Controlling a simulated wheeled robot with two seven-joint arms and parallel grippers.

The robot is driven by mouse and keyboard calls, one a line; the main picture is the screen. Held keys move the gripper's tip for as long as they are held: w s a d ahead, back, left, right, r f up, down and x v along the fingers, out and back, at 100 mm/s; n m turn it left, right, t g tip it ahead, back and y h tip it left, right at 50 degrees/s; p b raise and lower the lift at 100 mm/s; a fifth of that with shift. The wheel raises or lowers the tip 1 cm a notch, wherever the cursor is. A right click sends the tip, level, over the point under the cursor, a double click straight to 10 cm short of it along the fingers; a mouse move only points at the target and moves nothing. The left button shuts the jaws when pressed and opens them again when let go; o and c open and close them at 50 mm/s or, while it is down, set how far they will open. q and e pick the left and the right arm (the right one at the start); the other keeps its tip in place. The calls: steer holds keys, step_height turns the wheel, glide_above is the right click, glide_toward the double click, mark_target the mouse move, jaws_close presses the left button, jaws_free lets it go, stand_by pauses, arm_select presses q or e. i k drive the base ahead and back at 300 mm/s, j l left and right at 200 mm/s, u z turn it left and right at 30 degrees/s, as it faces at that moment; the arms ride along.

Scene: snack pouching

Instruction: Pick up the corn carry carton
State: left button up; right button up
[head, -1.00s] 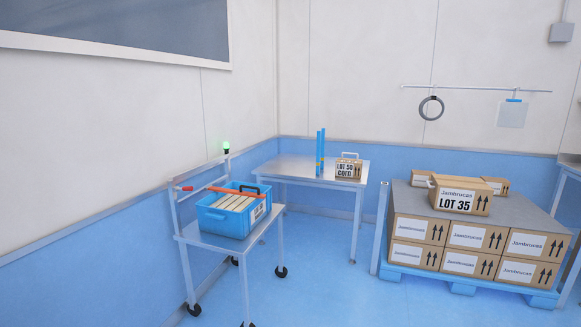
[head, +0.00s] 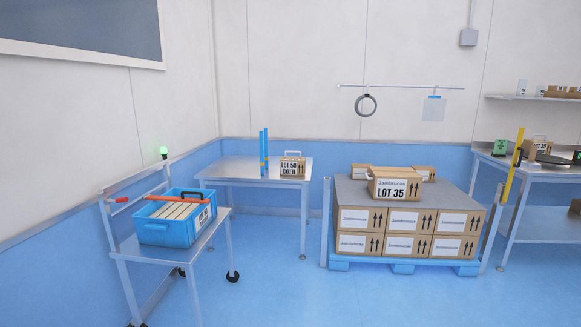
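The corn carry carton (head: 292,167) is a small brown box with a pale handle on top and a label that seems to read "LOT 50 CORN". It stands upright on the right part of a steel table (head: 230,170) against the back wall. Two blue posts (head: 264,152) stand on that table to its left. Another small carton with a handle (head: 538,148) is on the bench at the far right; its label cannot be read. Neither of my grippers is in view.
A cart (head: 215,232) with a blue crate (head: 165,232) stands at the left. A pallet (head: 403,267) stacked with brown boxes, a "LOT 35" box (head: 393,185) on top, stands right of the table. A steel bench (head: 540,172) is at the right. The front floor (head: 330,300) is clear.

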mark_target(289, 165)
steer(key=i, duration=1.45)
steer(key=l+z, duration=0.05)
steer(key=l, duration=0.05)
